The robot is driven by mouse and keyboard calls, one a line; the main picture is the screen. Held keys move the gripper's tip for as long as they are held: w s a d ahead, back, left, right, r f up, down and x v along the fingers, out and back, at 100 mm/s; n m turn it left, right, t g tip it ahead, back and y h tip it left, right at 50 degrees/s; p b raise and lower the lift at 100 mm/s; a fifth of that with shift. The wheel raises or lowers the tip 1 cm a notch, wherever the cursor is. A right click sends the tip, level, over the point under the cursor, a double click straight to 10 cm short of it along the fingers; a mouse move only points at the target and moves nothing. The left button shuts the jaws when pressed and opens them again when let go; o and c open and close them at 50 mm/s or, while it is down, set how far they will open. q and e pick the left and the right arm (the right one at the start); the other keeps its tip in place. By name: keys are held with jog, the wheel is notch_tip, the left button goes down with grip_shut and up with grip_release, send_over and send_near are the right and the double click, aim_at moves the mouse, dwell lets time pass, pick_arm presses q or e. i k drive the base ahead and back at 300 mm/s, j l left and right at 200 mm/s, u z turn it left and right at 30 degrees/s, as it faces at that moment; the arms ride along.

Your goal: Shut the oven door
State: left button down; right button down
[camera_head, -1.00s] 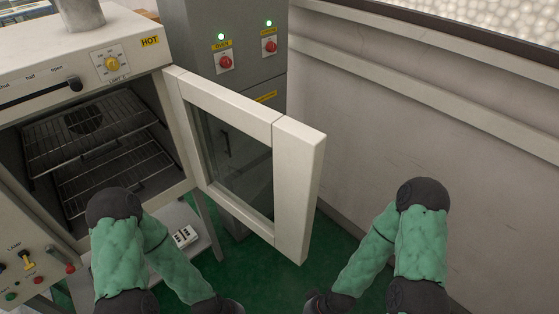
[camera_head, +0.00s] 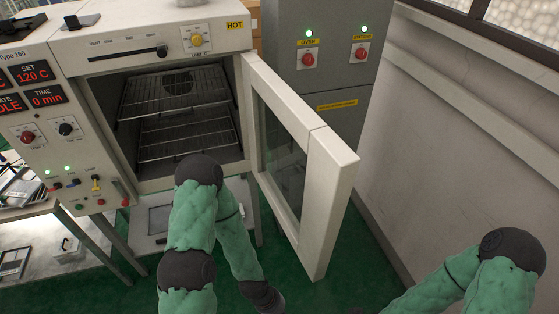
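The oven (camera_head: 150,28) stands at the upper left with its chamber open and wire racks (camera_head: 180,115) inside. Its door (camera_head: 334,170), cream-framed with a dark glass window (camera_head: 282,150), is hinged at the right side of the opening and stands swung wide open toward me. My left arm, in a green sleeve with black joints, is in front of the oven, left of the door and apart from it in the picture. My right arm is at the lower right, apart from the door. Both grippers are out of view or hidden below the arms.
A grey control cabinet (camera_head: 318,85) with red knobs and green lights stands behind the door. A wall (camera_head: 460,130) runs along the right. A bench (camera_head: 45,240) with small items is at the lower left. Green floor (camera_head: 350,265) is clear beneath the door.

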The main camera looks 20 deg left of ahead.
aim_at(332, 167)
jog(key=i+l+u, duration=0.15)
jog(key=u, duration=0.25)
jog(key=i+l+u, duration=0.15)
jog(key=l+u, duration=0.2)
jog(key=i+l+u, duration=0.1)
jog(key=l+u, duration=0.65)
jog(key=i+l+u, duration=0.45)
jog(key=l+u, duration=0.25)
jog(key=l, duration=0.15)
